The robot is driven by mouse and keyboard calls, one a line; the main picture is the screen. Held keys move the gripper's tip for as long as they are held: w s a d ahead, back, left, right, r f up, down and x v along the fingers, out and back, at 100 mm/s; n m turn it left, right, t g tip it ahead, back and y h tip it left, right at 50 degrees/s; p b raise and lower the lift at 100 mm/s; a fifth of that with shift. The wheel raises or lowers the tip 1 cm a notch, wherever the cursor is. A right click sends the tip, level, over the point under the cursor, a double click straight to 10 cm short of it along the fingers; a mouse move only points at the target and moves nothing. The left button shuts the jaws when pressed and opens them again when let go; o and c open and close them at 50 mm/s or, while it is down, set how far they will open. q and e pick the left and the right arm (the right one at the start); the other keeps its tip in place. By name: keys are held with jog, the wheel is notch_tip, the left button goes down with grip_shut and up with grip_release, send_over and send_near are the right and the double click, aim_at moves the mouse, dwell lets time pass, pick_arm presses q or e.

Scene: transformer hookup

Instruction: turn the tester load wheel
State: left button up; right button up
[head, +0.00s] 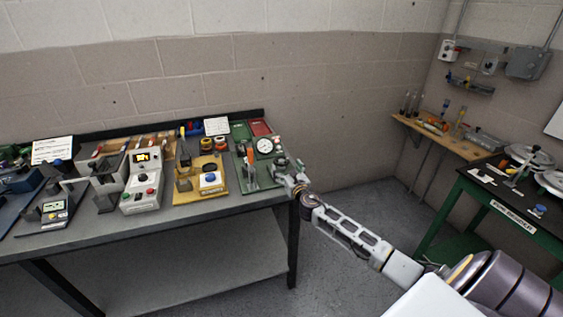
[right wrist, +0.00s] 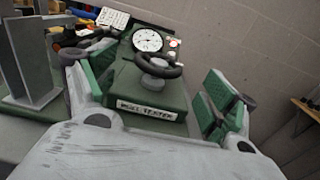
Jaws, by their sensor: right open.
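The tester (right wrist: 145,95) is a green block labelled "PULL TESTER" in the right wrist view. Its dark round load wheel (right wrist: 176,72) has a grey hub and sits on top, in front of a white dial gauge (right wrist: 148,40). In the head view the gauge (head: 264,145) stands at the right end of the bench, with the wheel (head: 281,161) close by and partly crowded by my gripper. My right gripper (right wrist: 158,82) is open, its green-padded fingers on either side of the tester and wheel, with nothing held. Contact cannot be told. It also shows in the head view (head: 294,180). My left gripper is out of view.
Left of the tester on the bench (head: 150,235) are a yellow fixture (head: 208,182) and a white control box (head: 145,180). A green-framed table (head: 480,200) stands at the right. Open floor lies between them. A wall shelf (head: 435,138) holds tools.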

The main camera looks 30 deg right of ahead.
aim_at(281, 160)
jog(key=shift+x, duration=2.7)
jog(key=shift+w, duration=0.3)
jog(key=c, duration=1)
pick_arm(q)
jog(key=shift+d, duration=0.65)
pick_arm(e)
jog(key=shift+m+h, duration=0.3)
jog(key=shift+h, duration=0.2)
